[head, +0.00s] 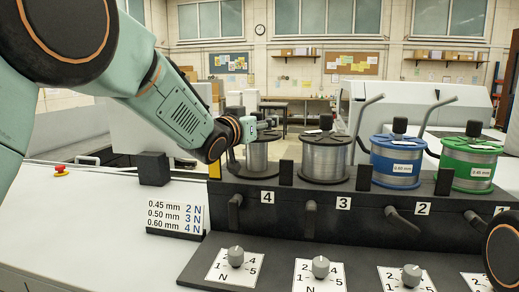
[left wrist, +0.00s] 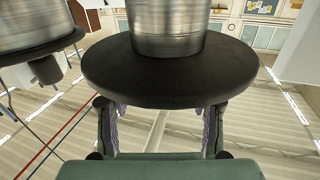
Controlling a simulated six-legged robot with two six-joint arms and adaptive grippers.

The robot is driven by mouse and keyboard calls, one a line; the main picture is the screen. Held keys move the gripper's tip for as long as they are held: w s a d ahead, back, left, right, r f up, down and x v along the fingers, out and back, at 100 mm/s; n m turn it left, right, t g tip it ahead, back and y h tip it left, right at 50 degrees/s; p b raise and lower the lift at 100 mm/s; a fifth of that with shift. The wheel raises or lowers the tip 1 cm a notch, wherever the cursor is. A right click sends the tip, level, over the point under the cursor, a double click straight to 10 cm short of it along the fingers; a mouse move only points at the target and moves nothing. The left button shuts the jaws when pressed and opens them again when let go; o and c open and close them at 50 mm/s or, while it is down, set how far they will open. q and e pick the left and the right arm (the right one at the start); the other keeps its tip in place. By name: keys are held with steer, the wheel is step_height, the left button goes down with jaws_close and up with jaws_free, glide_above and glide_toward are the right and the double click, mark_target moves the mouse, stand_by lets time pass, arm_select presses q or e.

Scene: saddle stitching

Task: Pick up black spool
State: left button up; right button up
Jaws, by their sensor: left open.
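A silver-wound spool with black flanges (head: 257,155) sits at place 4 of the dark rack. A similar black-flanged spool (head: 326,160) stands at place 3. My left gripper (head: 268,124) is at the top of the place 4 spool and partly covers it. In the left wrist view, a broad black flange (left wrist: 165,77) with wound wire fills the upper middle. The open left gripper's fingers (left wrist: 160,130) show on either side of it, with a gap between them. Whether they touch the spool cannot be told. My right gripper is not in view.
A blue spool (head: 397,160) and a green spool (head: 470,163) stand further right on the dark rack (head: 340,196). A wire-size sign (head: 175,217) and dials (head: 321,267) are in front.

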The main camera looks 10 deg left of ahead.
arm_select(q)
steer(key=shift+w+a+f, duration=0.15)
steer(key=shift+w+f, duration=0.05)
steer(key=shift+w, duration=0.1)
steer(key=shift+a+f, duration=0.1)
steer(key=shift+a, duration=0.2)
steer(key=shift+c, duration=0.2)
steer(key=shift+a, duration=0.2)
steer(key=shift+c, duration=0.7)
steer(key=shift+s+r, duration=0.2)
steer(key=shift+s, duration=0.15)
steer(key=shift+c, duration=0.8)
steer(key=shift+s+d+r, duration=0.25)
steer(key=shift+s+d, duration=0.05)
steer(key=shift+s, duration=0.05)
steer(key=c, duration=0.3)
steer(key=shift+w+d, duration=0.1)
steer(key=shift+d, duration=0.1)
steer(key=shift+c, duration=0.7)
steer(key=shift+w+f, duration=0.2)
steer(key=shift+c, duration=0.7)
steer(key=shift+w+a+f, duration=0.1)
steer(key=shift+a+f, duration=0.05)
steer(key=shift+a, duration=0.15)
jaws_close()
steer(key=shift+s, duration=0.2)
